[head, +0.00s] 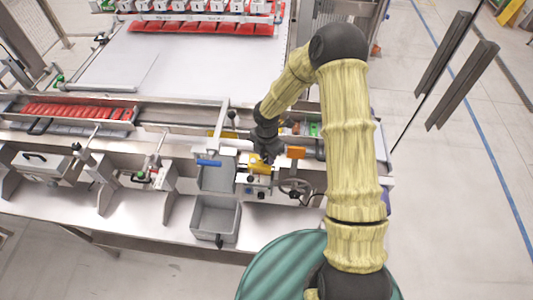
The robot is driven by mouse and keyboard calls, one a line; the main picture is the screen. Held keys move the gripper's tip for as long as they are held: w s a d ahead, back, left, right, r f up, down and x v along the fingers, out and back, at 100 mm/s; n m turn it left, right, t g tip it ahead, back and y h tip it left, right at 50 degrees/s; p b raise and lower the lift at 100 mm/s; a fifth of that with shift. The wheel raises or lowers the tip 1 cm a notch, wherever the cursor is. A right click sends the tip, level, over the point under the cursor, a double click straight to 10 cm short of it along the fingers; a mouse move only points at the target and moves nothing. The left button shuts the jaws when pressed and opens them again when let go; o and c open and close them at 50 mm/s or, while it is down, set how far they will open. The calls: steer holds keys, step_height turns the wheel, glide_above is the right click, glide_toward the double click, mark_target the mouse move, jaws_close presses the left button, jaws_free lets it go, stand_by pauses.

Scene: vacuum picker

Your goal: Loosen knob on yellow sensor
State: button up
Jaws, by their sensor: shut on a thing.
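The yellow sensor (259,169) sits on the machine's front edge near the middle of the head view, just right of the grey bins. My gripper (268,156) reaches down onto it from above and is shut at its top. The fingertips are dark and small, and they cover the knob, which I cannot make out separately. My yellow-sleeved arm comes in from the lower right.
An orange box (295,152) and a handwheel (296,188) are close on the right. Metal rails run behind.

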steer(key=shift+w+r+n+p, duration=0.15)
steer(key=shift+n+p, duration=0.15)
steer(key=shift+n, duration=0.5)
steer(key=o, duration=1)
steer(key=shift+c, duration=0.2)
step_height(320, 180, up, 17)
steer(key=b, duration=0.3)
steer(key=shift+r, duration=0.15)
